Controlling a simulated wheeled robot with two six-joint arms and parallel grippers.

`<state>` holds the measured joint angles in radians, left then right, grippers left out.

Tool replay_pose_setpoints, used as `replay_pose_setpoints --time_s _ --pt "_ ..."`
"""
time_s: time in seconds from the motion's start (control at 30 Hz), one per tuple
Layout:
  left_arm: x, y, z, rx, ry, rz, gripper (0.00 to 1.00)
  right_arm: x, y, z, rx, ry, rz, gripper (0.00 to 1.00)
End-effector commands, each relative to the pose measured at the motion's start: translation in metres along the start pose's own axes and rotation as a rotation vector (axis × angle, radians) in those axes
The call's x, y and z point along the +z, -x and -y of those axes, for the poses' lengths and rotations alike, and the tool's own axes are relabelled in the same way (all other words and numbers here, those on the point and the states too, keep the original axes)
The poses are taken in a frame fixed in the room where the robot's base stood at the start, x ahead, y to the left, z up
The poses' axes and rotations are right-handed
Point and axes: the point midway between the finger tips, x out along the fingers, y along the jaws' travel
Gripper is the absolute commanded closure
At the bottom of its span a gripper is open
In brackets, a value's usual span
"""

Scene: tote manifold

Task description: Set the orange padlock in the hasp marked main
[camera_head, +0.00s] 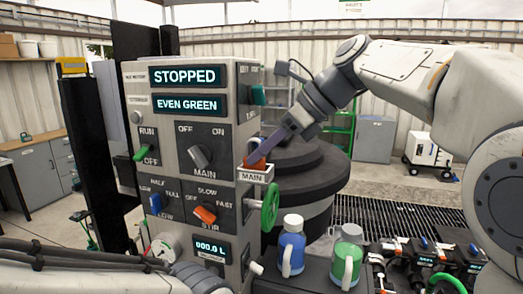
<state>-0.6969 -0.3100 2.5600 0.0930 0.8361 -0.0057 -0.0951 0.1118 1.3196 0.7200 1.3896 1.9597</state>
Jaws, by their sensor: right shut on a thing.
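The orange padlock (255,161) shows as a small orange patch at the right edge of the control panel, just above the white label reading MAIN (254,178). My right gripper (266,147) reaches down to it from the upper right and is shut on it. The gripper hides part of the padlock. The hasp sits in the small bracket behind that label, and I cannot tell whether the shackle is through it. The MAIN rotary switch (199,156) is on the panel face to the left. My left gripper is not in view; only part of my left arm shows at the bottom.
A green handwheel (270,207) sticks out below the bracket. A blue bottle (291,247) and a green bottle (347,256) stand in front on a dark surface. A dark round tank (305,180) is behind the gripper.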

Motion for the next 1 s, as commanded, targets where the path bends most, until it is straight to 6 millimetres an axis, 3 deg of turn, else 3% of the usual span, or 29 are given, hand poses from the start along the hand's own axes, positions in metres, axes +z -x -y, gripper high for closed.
replay_pose_setpoints --time_s 0.03,0.07,0.1,0.13,0.57,1.0 --pt "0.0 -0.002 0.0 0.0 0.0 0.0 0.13 -0.002 -0.002 0.0 0.0 0.0 0.001 1.0" --pt "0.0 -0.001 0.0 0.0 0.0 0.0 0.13 -0.001 -0.001 0.0 0.0 0.0 0.0 0.66" --pt "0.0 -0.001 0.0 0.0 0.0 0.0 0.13 -0.001 -0.001 0.0 0.0 0.0 0.0 0.51" --pt "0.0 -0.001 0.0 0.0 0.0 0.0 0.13 -0.001 -0.001 0.0 0.0 0.0 0.0 0.43" --pt "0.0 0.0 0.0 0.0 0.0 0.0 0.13 0.001 0.007 0.001 -0.003 -0.001 0.001 0.43" --pt "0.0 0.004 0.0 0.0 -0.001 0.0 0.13 0.001 0.096 0.001 -0.004 -0.001 0.0 0.43"
